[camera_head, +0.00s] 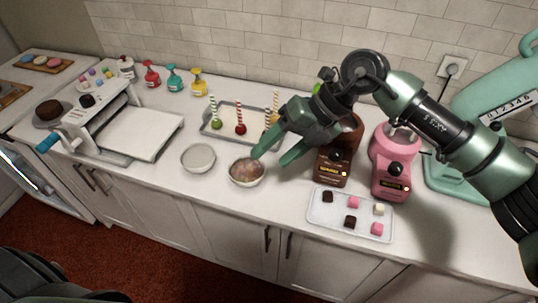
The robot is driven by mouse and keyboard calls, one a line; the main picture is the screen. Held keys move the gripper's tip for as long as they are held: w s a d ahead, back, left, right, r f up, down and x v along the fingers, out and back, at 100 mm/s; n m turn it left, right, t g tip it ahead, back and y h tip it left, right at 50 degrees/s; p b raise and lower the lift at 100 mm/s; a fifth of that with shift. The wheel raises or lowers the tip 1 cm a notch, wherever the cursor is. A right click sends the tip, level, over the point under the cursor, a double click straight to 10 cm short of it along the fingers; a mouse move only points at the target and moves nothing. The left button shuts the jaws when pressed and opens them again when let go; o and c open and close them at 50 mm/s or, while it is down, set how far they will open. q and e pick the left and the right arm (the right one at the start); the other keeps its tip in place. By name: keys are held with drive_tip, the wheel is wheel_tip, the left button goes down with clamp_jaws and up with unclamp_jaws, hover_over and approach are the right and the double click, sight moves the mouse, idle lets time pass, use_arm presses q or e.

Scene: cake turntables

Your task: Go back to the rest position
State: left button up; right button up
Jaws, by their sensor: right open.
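My right gripper (270,153) comes in from the right on its dark and pale green arm. Its green fingers are spread apart and hold nothing that I can see. The fingertips are above and near a bowl with brownish contents (246,171) on the white counter. The gripper and arm cover part of a tray behind them and part of the brown machine. My left gripper is not in view. A dark part of my own body shows at the bottom left.
A white counter (300,225) runs along a tiled wall. A pale bowl (198,158), a tray with candy apples (212,133), a brown machine (331,168), a pink machine (391,180) and a sweets tray (337,225) stand close to the arm. A white sheeter (128,135) stands left.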

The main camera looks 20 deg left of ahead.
drive_tip(key=shift+s+a+r+y, duration=0.1)
drive_tip(key=shift+s+a+y, duration=0.25)
drive_tip(key=shift+a, duration=0.1)
